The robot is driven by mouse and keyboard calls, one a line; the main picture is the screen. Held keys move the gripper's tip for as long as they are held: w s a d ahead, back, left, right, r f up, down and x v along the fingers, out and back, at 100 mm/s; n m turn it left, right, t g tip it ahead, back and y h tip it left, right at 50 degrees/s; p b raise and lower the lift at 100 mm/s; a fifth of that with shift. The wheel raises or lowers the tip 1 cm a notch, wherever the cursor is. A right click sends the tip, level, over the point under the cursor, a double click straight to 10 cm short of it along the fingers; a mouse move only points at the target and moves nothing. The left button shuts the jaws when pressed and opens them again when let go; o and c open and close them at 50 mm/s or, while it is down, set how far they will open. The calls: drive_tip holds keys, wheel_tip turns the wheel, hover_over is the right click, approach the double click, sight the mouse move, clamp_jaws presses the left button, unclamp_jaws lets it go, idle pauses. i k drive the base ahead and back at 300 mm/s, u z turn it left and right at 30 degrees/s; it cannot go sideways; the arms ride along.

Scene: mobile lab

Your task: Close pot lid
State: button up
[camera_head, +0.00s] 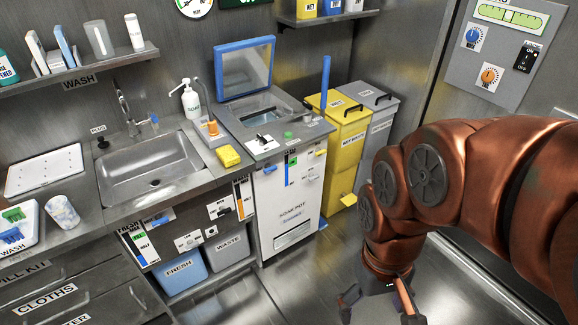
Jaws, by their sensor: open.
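A grey-white floor unit (290,205), whose front label seems to read "soak pot", stands right of the sink. Its blue-framed lid (217,72) is open and stands upright at the back of the unit. The square opening (262,106) below the lid is uncovered. My gripper (380,311) is open at the bottom edge of the picture, right of the unit and apart from it, pointing down over the floor. Nothing shows between its fingers, though their tips are partly cut off.
Yellow and grey bins (340,140) stand right of the unit, with a blue upright handle between. A sink (155,170), soap bottle (190,100) and yellow sponge (228,156) are to the left. A shelf (322,18) hangs above. Open floor lies in front.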

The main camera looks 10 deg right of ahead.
sight(242, 67)
drive_tip(key=u, duration=0.05)
drive_tip(key=i, duration=0.65)
drive_tip(key=u, duration=0.6)
drive_tip(key=i, duration=1.3)
drive_tip(key=u, duration=0.75)
